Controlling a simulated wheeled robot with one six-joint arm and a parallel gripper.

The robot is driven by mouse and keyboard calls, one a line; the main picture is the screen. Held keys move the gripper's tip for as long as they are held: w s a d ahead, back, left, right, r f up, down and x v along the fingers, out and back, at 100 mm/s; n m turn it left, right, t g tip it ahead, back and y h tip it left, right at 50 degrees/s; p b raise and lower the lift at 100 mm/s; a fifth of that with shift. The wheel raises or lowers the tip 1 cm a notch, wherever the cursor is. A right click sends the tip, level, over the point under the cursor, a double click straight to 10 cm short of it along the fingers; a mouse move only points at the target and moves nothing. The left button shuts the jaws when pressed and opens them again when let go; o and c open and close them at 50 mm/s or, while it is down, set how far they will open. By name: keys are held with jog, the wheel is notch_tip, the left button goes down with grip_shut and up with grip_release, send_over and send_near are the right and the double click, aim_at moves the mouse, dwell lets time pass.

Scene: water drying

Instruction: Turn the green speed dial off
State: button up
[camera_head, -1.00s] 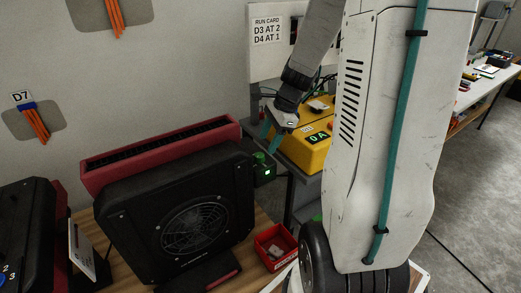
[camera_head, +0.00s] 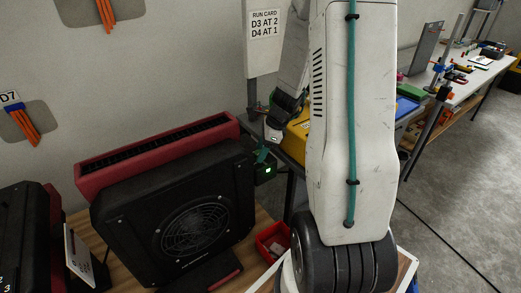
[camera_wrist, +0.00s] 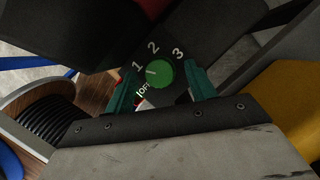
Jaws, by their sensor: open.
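The round green speed dial (camera_wrist: 160,74) sits on a dark panel marked OFF, 1, 2 and 3 in the wrist view. Its small white mark points left, towards the 1. My gripper (camera_wrist: 160,71) is open, with one teal finger on each side of the dial; I cannot tell whether they touch it. In the head view, my gripper (camera_head: 263,154) is at the small dark control box (camera_head: 265,172) on the right side of the black and red dryer (camera_head: 175,215). The dial itself cannot be made out there.
A red bin (camera_head: 272,241) stands on the wooden table right of the dryer. A yellow machine (camera_head: 298,132) is partly hidden behind my arm. A run card (camera_head: 264,25) reads D3 AT 2, D4 AT 1. Another dark unit (camera_head: 25,235) stands at left.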

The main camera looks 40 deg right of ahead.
jog(key=shift+a+f, duration=0.1)
jog(key=shift+f, duration=0.05)
jog(key=c, duration=1)
jog(key=shift+o, duration=0.2)
jog(key=shift+w+n, duration=0.1)
jog(key=shift+n, duration=0.3)
jog(key=n+g, duration=0.1)
jog(key=n, duration=0.2)
jog(key=n+g+y, duration=0.1)
jog(key=n, duration=0.1)
jog(key=shift+w+n, duration=0.15)
jog(key=shift+n, duration=0.25)
jog(key=n+g, duration=0.2)
jog(key=n, duration=0.3)
jog(key=shift+w, duration=0.15)
jog(key=shift+n, duration=0.3)
jog(key=o, duration=1)
jog(key=shift+g, duration=0.3)
jog(key=shift+c, duration=0.2)
